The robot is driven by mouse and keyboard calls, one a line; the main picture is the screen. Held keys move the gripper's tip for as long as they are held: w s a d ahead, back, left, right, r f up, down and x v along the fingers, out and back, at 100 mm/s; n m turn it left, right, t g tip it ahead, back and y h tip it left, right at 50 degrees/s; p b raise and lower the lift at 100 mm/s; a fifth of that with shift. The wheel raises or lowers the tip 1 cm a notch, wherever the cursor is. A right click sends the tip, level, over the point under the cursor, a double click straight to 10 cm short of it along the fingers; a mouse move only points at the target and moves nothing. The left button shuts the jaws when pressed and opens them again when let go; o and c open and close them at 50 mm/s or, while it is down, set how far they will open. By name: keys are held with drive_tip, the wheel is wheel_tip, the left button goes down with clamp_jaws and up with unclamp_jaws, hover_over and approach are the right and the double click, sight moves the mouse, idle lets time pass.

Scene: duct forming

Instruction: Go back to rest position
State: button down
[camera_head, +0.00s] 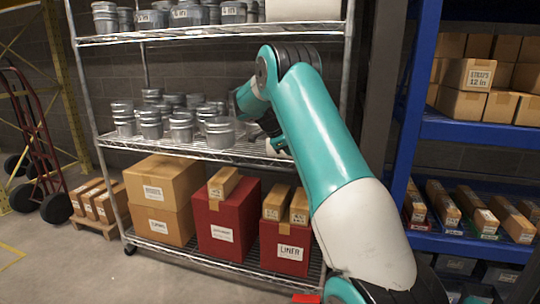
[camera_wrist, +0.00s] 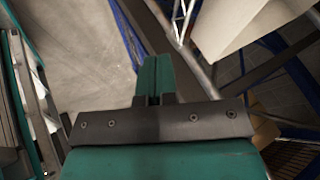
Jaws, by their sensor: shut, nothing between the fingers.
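My gripper (camera_wrist: 155,72) shows at the middle of the wrist view. Its two teal fingers are together with nothing between them. In the head view my teal and white arm rises from the lower right and bends in front of the wire shelf rack (camera_head: 205,152). The arm's far end is near the middle shelf, mostly behind the arm itself, and the fingers are not clear there. I cannot tell whether it touches the rack.
Metal duct fittings (camera_head: 181,127) stand on the middle shelf, left of my arm. Red boxes (camera_head: 226,220) and cardboard boxes fill the bottom shelf. A blue rack (camera_head: 470,130) stands right. A hand truck (camera_head: 40,140) stands left. A pale box-like object (camera_wrist: 225,22) is near my wrist.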

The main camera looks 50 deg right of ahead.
drive_tip(key=shift+a+r, duration=0.1)
drive_tip(key=w+a+r+n+t+y, duration=0.1)
drive_tip(key=w+a+n+t, duration=0.1)
drive_tip(key=a+n, duration=0.45)
drive_tip(key=w+a+r+n+t+y, duration=0.15)
drive_tip(key=a+n, duration=0.25)
drive_tip(key=a, duration=0.6)
drive_tip(key=s+a+r+n+t+y, duration=0.15)
drive_tip(key=a+n, duration=0.35)
drive_tip(key=a, duration=0.5)
drive_tip(key=s+a+n+y, duration=0.25)
drive_tip(key=a+n, duration=0.35)
drive_tip(key=a, duration=0.3)
drive_tip(key=s+a+n+g+y, duration=0.1)
drive_tip(key=s+a+n+y, duration=0.1)
drive_tip(key=s+a+n, duration=0.85)
drive_tip(key=s+a+n+g+y, duration=0.25)
drive_tip(key=s+a+n, duration=0.4)
drive_tip(key=s, duration=0.65)
wheel_tip(320, 180, up, 17)
drive_tip(key=a+m+p, duration=0.1)
drive_tip(key=p, duration=1.6)
drive_tip(key=shift+a, duration=0.25)
drive_tip(key=shift+m+t, duration=0.25)
